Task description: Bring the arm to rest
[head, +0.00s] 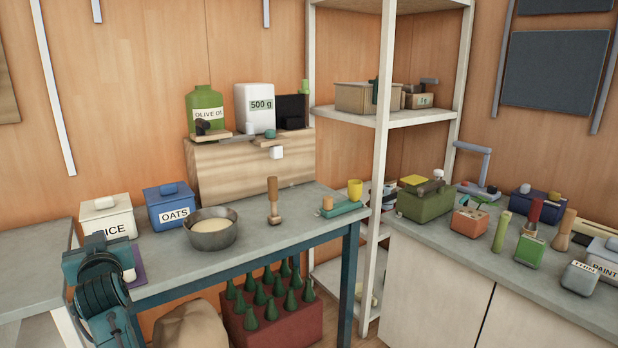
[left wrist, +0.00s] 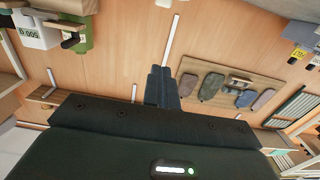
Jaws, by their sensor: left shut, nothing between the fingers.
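My left gripper (left wrist: 160,72) shows in the left wrist view, with its two dark fingers together and nothing between them. It points towards the wooden wall, clear of the objects around it. In the head view I cannot make out either gripper's fingers. A dark teal form with black rings (head: 100,285) stands at the lower left of the head view, in front of the table; I cannot tell its parts apart. My right gripper is in neither view.
The grey table (head: 290,230) carries a metal bowl (head: 211,238), an oats box (head: 168,207) and a wooden-handled tool (head: 273,205). A red crate of bottles (head: 290,328) sits below. A cluttered counter (head: 470,265) stands right. A tool board (left wrist: 268,85) hangs on the wall.

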